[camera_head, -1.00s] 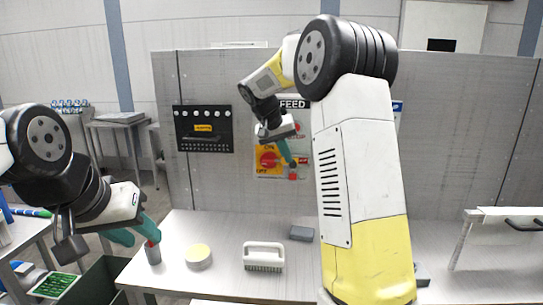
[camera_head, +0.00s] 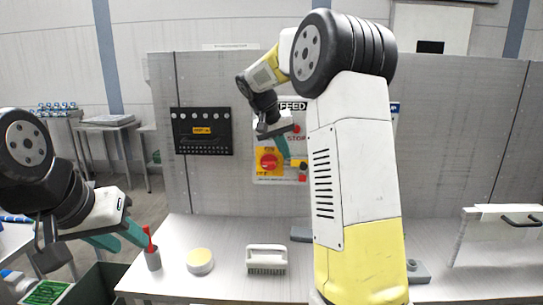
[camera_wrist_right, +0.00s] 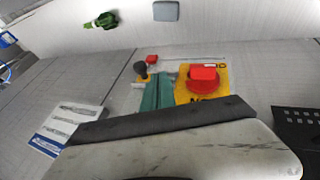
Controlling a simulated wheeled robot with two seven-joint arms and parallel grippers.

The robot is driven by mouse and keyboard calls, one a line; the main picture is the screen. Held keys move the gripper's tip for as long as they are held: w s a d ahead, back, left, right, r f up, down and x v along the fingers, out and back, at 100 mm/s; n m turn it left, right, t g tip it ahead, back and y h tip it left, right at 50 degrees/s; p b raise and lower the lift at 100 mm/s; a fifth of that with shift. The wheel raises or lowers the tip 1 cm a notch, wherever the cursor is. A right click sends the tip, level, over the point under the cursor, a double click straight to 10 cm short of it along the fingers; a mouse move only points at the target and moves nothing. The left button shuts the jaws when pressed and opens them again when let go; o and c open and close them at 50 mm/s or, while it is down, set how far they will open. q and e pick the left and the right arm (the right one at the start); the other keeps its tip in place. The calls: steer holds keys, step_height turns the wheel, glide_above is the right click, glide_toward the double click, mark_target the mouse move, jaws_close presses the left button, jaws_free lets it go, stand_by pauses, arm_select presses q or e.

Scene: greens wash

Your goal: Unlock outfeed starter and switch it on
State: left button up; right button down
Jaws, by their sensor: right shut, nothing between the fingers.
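The outfeed starter panel (camera_head: 262,178) is on the grey wall, partly hidden by my right arm. It has a red rotary switch (camera_head: 268,160) on a yellow plate, also in the right wrist view (camera_wrist_right: 203,78), and a red stop button (camera_head: 297,129). A small black-and-yellow part (camera_head: 299,163) with a red piece (camera_head: 303,178) is at the plate's right edge; I cannot tell if these are the lock and key. My right gripper (camera_head: 288,157) is shut and empty, fingertips beside the switch. My left gripper (camera_head: 133,243) appears open, beside a red item (camera_head: 150,240) standing in a grey cup (camera_head: 153,260).
A black board (camera_head: 201,131) hangs left of the panel. A white rack (camera_head: 505,222) stands at right. A dark bin (camera_head: 95,285) is at lower left.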

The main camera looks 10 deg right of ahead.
steer(key=v, duration=0.9)
steer(key=shift+r, duration=0.25)
steer(key=shift+s, duration=0.2)
